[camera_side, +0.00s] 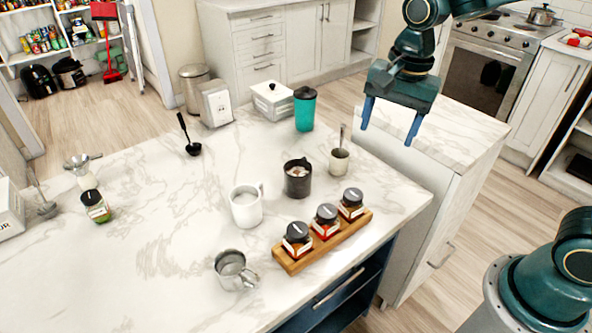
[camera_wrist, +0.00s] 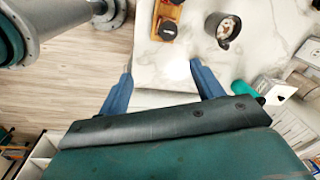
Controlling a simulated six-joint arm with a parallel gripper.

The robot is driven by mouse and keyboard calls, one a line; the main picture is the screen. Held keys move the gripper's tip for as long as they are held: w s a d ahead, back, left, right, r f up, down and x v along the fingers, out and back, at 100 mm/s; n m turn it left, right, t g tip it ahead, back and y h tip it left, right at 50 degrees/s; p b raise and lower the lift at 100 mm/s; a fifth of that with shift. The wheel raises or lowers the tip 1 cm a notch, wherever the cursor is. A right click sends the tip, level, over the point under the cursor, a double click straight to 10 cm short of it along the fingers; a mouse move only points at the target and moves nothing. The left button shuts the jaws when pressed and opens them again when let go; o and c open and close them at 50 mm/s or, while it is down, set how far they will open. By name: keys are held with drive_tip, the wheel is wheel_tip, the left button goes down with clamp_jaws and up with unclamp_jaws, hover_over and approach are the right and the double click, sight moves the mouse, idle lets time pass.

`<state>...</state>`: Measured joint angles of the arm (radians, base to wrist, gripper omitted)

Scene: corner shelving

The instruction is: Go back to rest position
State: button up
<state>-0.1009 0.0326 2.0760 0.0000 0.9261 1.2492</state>
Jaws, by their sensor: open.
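My gripper (camera_side: 391,122) is raised above the white cabinet at the right of the marble counter (camera_side: 150,230) in the side view. Its two blue fingers are spread apart with nothing between them. In the wrist view the open gripper (camera_wrist: 160,78) points down, with a white surface showing between the fingers. It touches no object that I can see.
A wooden rack (camera_side: 322,243) with three spice jars stands near the counter's front right edge. A black mug (camera_side: 297,180), a white mug (camera_side: 246,208), a metal cup (camera_side: 232,270) and a teal tumbler (camera_side: 304,112) stand nearby. The white cabinet top (camera_side: 455,137) is clear.

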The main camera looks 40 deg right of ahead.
drive_tip(key=s+d+r+n+t, duration=0.1)
drive_tip(key=s+r+n+t, duration=0.1)
drive_tip(key=s+n, duration=0.4)
drive_tip(key=s+d+r+n+t, duration=0.2)
drive_tip(key=s+r+n, duration=0.1)
drive_tip(key=s+n, duration=0.4)
drive_tip(key=s, duration=0.3)
drive_tip(key=shift+s+d+r, duration=0.15)
drive_tip(key=shift+s+d, duration=0.1)
drive_tip(key=shift+s, duration=0.05)
